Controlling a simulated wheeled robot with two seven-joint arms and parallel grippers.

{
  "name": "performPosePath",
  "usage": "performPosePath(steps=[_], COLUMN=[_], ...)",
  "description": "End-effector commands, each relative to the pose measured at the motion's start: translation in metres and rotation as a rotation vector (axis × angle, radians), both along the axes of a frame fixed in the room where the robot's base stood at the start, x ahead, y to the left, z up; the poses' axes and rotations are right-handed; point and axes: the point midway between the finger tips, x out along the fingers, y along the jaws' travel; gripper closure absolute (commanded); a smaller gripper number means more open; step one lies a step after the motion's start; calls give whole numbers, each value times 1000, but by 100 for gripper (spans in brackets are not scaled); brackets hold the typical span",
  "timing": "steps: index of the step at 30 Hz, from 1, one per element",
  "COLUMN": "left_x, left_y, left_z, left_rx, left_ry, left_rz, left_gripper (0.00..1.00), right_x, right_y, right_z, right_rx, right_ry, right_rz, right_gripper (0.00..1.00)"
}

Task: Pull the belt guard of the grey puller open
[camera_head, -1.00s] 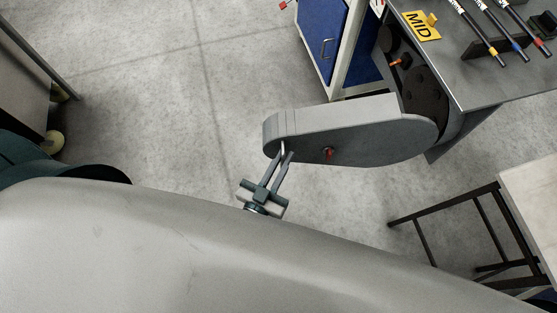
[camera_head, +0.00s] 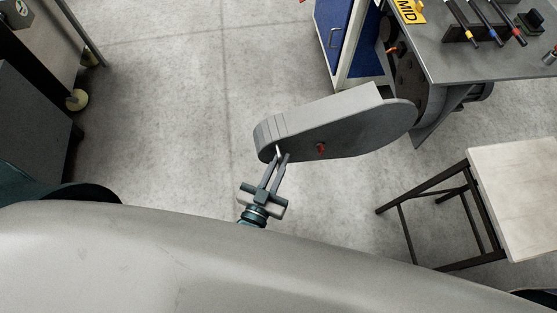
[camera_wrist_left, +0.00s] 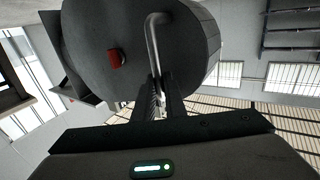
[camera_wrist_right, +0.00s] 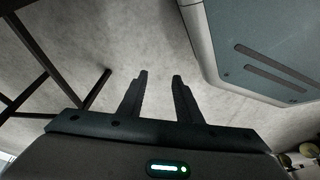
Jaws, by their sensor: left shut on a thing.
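The belt guard (camera_head: 345,127) is a long grey rounded cover with a red knob. In the head view it stands swung out from the dark wheel plate (camera_head: 408,78) of the grey puller, joined near its right end. My left gripper (camera_head: 281,156) is shut on the bent metal handle (camera_wrist_left: 154,42) at the guard's free left end. The left wrist view shows the fingers (camera_wrist_left: 158,98) at the handle's lower end, with the red knob (camera_wrist_left: 117,58) to the left. My right gripper (camera_wrist_right: 160,78) is open and empty over the floor; it is not visible in the head view.
A blue-doored cabinet (camera_head: 336,40) and a grey bench (camera_head: 475,62) with dark rods and a yellow MID sign (camera_head: 409,10) stand behind. A pale-topped table (camera_head: 515,185) is at right. The floor left of the guard is clear.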

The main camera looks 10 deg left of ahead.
Motion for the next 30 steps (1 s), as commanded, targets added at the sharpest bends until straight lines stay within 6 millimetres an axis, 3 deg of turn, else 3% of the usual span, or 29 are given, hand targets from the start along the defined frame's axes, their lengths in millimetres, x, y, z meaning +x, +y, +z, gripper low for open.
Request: performPosePath(steps=[16, 17, 18, 30], left_x=[2, 2, 2, 0], left_y=[-6, -6, -6, -2], left_z=[3, 3, 3, 2], left_rx=[-2, -2, -2, -2], left_ry=[-7, -7, -7, -4], left_rz=[-7, -7, -7, -3], left_gripper=[100, 82, 73, 71], right_x=[4, 4, 5, 5], right_y=[9, 9, 9, -3], right_z=[0, 1, 1, 1], right_rx=[11, 12, 12, -4], right_ry=[-7, -8, -9, -10], right_rz=[-4, -4, -4, 0], right_gripper=[69, 69, 69, 69])
